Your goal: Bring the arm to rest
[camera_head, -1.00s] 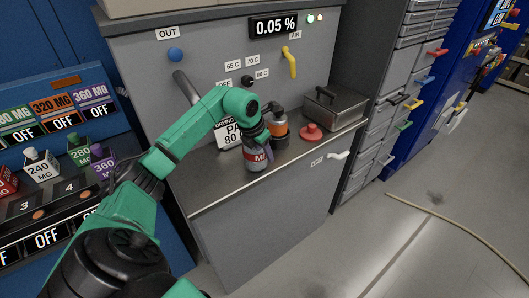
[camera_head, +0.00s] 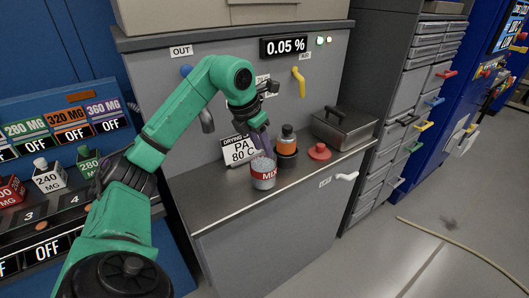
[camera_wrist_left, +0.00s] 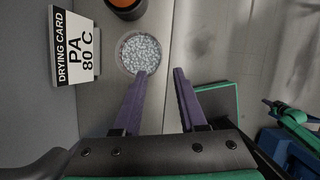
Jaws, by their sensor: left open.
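My left arm is green and comes in from the left in the head view. Its gripper (camera_head: 258,138) hangs above the counter, just behind and over a cup with a red MIX label (camera_head: 263,174). In the left wrist view the purple fingers (camera_wrist_left: 160,85) are apart with nothing between them. The cup (camera_wrist_left: 139,53) there is open-topped and full of pale pellets, just beyond the tip of the left finger. The cup stands upright on the grey counter (camera_head: 215,195). My right gripper is not in view.
A drying card reading PA 80 C (camera_head: 238,151) stands behind the cup. An orange and black container (camera_head: 287,142), a red knob-like lid (camera_head: 319,152) and a metal box (camera_head: 345,128) stand to its right. The counter's front is clear.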

